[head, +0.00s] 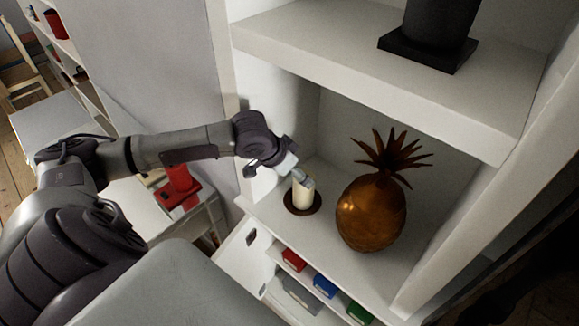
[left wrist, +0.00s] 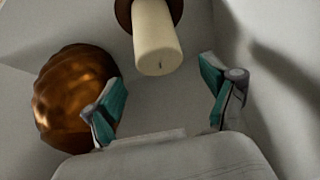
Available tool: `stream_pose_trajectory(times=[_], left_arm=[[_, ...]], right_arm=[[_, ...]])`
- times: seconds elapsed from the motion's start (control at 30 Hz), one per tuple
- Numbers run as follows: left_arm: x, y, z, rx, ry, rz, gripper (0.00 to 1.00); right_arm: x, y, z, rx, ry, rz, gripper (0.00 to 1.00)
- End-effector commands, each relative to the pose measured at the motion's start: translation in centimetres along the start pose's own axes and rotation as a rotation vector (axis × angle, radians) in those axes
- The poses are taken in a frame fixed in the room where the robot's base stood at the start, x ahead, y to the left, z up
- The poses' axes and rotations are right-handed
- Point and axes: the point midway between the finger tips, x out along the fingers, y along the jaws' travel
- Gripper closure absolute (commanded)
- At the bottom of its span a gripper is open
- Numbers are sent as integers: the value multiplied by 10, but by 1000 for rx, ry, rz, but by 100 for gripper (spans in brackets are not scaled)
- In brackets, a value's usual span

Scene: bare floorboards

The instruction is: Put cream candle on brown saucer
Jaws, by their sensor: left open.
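The cream candle (head: 303,192) stands upright on the brown saucer (head: 290,206) on the white shelf. In the left wrist view, the candle (left wrist: 156,38) shows at top centre, with part of the brown saucer (left wrist: 123,13) behind its base. My left gripper (head: 300,178) is beside the candle's top in the head view. In the left wrist view, its teal-padded fingers (left wrist: 163,104) are spread apart, with no object between the tips. The candle is beyond the fingertips there. My right gripper is not in view.
A bronze pineapple ornament (head: 371,213) stands right of the candle on the same shelf. Another white shelf (head: 370,80) above bears a black vase (head: 436,30). Below are red, blue and green boxes (head: 325,285). The shelf's side wall is close on the left.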

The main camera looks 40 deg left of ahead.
Motion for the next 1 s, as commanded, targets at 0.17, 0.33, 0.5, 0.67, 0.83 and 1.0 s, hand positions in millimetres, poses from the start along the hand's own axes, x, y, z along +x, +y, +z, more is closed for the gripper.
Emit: stream_pose_trajectory(times=[0.17, 0.33, 0.5, 0.67, 0.83, 1.0], left_arm=[[-31, -1, 1, 1, -1, -4, 15], [-46, 0, 1, 0, -2, -1, 15], [-50, 0, 0, 0, -1, 0, 15], [-49, 0, 0, -1, -1, 0, 15], [-49, 0, 0, -1, -1, 0, 15], [-44, 8, 4, 12, -5, 12, 15]], right_arm=[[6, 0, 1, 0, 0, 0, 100], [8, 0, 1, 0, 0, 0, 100], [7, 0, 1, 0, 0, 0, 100], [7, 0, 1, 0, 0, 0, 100], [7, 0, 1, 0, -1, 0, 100], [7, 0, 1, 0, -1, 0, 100]])
